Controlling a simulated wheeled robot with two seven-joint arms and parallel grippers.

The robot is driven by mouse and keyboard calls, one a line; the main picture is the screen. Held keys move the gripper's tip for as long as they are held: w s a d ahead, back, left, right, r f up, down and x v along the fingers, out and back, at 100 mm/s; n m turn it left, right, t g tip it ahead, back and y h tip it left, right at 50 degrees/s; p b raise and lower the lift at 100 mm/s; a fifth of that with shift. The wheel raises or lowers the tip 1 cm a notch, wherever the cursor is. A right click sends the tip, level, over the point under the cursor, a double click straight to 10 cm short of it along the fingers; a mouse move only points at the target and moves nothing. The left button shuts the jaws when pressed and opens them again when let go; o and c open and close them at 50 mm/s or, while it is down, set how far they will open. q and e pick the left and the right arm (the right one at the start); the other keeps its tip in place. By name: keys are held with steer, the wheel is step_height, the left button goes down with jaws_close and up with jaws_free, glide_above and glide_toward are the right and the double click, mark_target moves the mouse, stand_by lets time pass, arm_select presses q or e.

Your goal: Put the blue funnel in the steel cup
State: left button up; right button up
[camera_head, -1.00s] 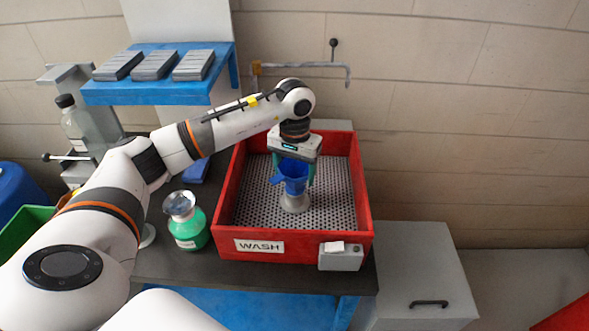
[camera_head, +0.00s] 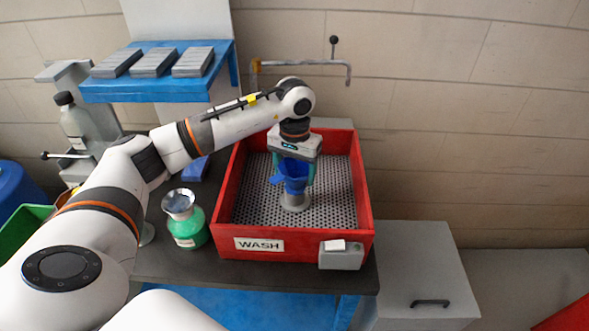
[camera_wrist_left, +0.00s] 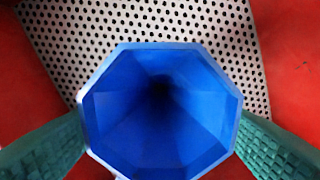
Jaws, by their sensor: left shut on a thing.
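My left gripper (camera_head: 293,174) is shut on the blue funnel (camera_head: 294,184), one finger on each side of it. The funnel is upright, its wide mouth up toward the gripper. The steel cup (camera_head: 295,203) stands on the perforated floor of the red wash tray, directly below the funnel. The funnel's lower end meets the cup's top in the head view; how deep the spout sits is hidden. In the left wrist view the funnel's eight-sided mouth (camera_wrist_left: 160,100) lies between the green fingers and hides the cup. My right gripper is not in view.
The red wash tray (camera_head: 303,246) has high walls around the cup and free floor on both sides. A green bottle with a silver top (camera_head: 188,222) stands left of it. A blue shelf (camera_head: 150,88) with grey blocks is behind my left arm. A tap (camera_head: 305,64) is behind.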

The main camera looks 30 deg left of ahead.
arm_select(q)
steer(key=o, duration=1.1)
steer(key=shift+c, duration=0.2)
step_height(320, 180, up, 12)
steer(key=b, duration=0.2)
